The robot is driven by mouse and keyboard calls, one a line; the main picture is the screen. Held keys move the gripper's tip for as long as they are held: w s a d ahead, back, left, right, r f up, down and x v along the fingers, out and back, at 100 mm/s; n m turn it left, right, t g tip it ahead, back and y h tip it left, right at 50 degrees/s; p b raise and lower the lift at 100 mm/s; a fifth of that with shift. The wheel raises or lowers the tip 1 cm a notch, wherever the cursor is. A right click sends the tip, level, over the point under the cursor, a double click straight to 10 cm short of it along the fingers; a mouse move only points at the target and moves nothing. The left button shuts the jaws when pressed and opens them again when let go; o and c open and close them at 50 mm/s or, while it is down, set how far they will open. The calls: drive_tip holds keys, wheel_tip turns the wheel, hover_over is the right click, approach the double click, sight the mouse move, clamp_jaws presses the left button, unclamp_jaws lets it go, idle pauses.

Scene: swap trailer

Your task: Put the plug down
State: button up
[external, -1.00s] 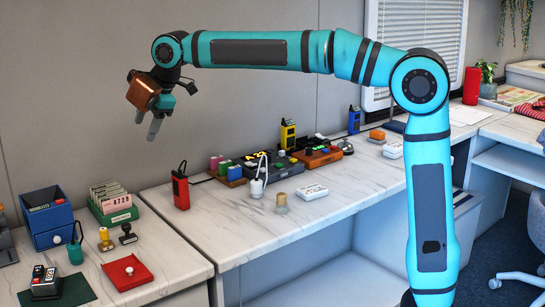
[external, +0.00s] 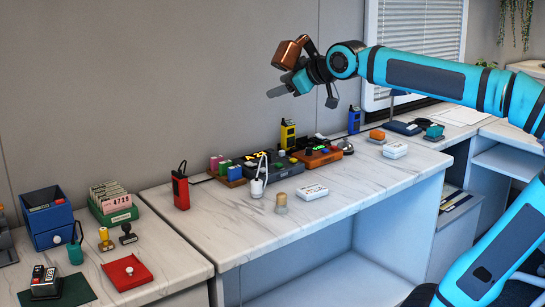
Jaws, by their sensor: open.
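A white plug-like piece (external: 257,187) with a looped white cord stands on the marble counter (external: 345,200), in front of the row of coloured devices. I take it to be the plug. My gripper (external: 304,97) is high above the back of the counter, up and to the right of this piece and well apart from it. Its grey fingers are spread, and nothing shows between them.
A red radio (external: 180,189) stands to the left. An orange device (external: 318,157) and a yellow radio (external: 288,135) are behind. The counter's front right is clear.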

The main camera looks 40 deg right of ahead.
drive_tip(key=s+d+f+m+t+h, duration=0.1)
drive_tip(key=s+d+m+t, duration=0.1)
drive_tip(key=s, duration=0.5)
drive_tip(key=s+d+f+m+t+h, duration=0.1)
drive_tip(key=s+d+f+m+t, duration=0.1)
drive_tip(key=s+d+m, duration=0.2)
drive_tip(key=shift+s+d+m+t+h, duration=0.3)
drive_tip(key=shift+s+d+m+h, duration=0.1)
drive_tip(key=shift+s+d, duration=1.35)
